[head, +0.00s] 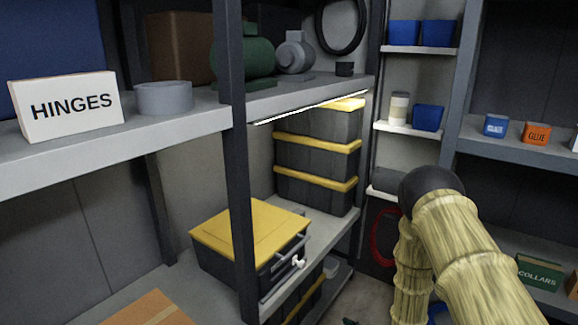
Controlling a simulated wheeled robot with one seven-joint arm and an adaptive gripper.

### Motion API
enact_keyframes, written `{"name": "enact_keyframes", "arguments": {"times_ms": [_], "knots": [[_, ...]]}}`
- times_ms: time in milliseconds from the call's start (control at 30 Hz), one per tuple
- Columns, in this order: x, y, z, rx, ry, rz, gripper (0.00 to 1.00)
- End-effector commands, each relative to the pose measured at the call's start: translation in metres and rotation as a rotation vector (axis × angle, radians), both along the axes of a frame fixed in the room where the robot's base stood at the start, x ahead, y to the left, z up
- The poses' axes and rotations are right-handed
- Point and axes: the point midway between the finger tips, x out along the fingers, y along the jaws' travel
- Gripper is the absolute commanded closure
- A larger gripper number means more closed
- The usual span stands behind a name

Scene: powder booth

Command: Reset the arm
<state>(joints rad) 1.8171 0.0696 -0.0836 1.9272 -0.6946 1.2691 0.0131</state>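My arm (460,245), with a bamboo-like surface, rises from the bottom right of the head view. It bends at a dark round joint (430,187), and a second section (409,275) runs back down out of the picture. My gripper does not show, so its opening and anything in it are hidden.
Shelving on the left holds a HINGES sign (73,104), a grey ring (164,98), a green motor-like item (243,58) and yellow-lidded boxes (251,232).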

Motion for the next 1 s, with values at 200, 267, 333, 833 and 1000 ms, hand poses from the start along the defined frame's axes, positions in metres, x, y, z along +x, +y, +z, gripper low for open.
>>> {"name": "enact_keyframes", "arguments": {"times_ms": [200,267,333,833,1000], "knots": [[-0.112,-0.019,-0.062,-0.098,0.341,-0.195,0.52],[-0.145,-0.024,-0.073,-0.125,0.429,-0.24,0.52],[-0.184,-0.029,-0.083,-0.155,0.531,-0.29,0.52],[-0.399,-0.051,-0.08,-0.323,1.056,-0.518,0.52],[-0.422,-0.053,-0.057,-0.343,1.112,-0.543,0.52]]}}
